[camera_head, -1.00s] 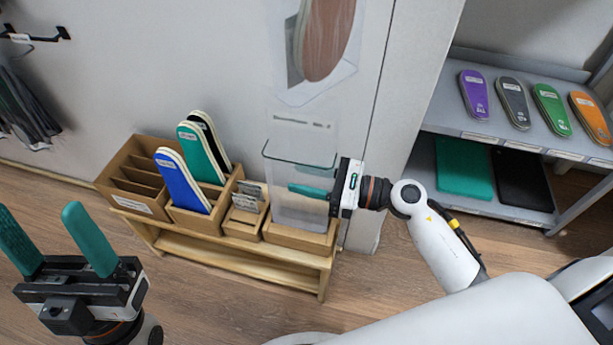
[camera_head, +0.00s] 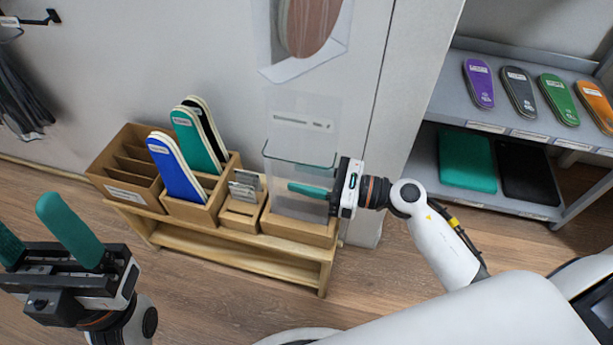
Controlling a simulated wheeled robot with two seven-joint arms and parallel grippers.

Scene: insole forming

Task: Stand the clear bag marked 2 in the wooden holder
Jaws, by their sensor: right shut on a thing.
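A clear bag (camera_head: 303,150) with a printed label hangs upright over the right-hand compartment of the wooden holder (camera_head: 298,229). Its lower edge is at or inside that compartment; I cannot tell how deep. The label's number is too small to read surely. My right gripper (camera_head: 318,191) is shut on the bag's right side, its teal finger lying across the clear sheet just above the holder. My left gripper (camera_head: 52,240) is open and empty at the lower left, away from the holder.
Blue, green and black insoles (camera_head: 180,166) stand in the holder's left part, beside small grey pieces (camera_head: 245,185). A clear sleeve with a brown insole (camera_head: 303,30) is higher up against the wall. A grey shelf (camera_head: 520,130) with coloured insoles stands right.

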